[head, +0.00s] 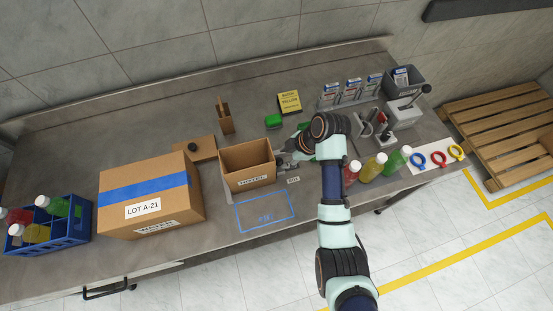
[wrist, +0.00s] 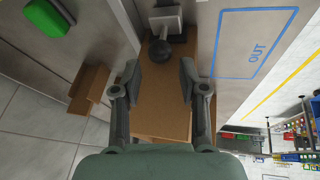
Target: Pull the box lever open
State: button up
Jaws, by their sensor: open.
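The lever shows in the wrist view as a dark ball knob (wrist: 160,51) on a pale grey mount (wrist: 165,24). It stands at the far end of a cardboard-brown surface, which appears to belong to the open cardboard box (head: 247,180). My gripper (wrist: 160,80) is open and empty. Its two fingers stand left and right, and the knob lies between their lines, slightly beyond the tips, with no visible contact. In the head view my gripper (head: 287,158) is at the right side of the open box; the lever cannot be made out clearly there.
A blue OUT outline (head: 265,212) lies before the open box. A large LOT A-21 box (head: 150,195) and a small box with a black spot (head: 195,149) stand left. A green block (head: 273,121) is behind; bottles (head: 374,167) stand right of my arm.

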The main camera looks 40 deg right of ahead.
aim_at(281, 160)
jog(key=x, duration=0.4)
jog(key=shift+w+a+f+b, duration=0.15)
jog(key=shift+f+b, duration=0.15)
jog(key=shift+f, duration=0.05)
jog(key=shift+c, duration=0.3)
grip_shut()
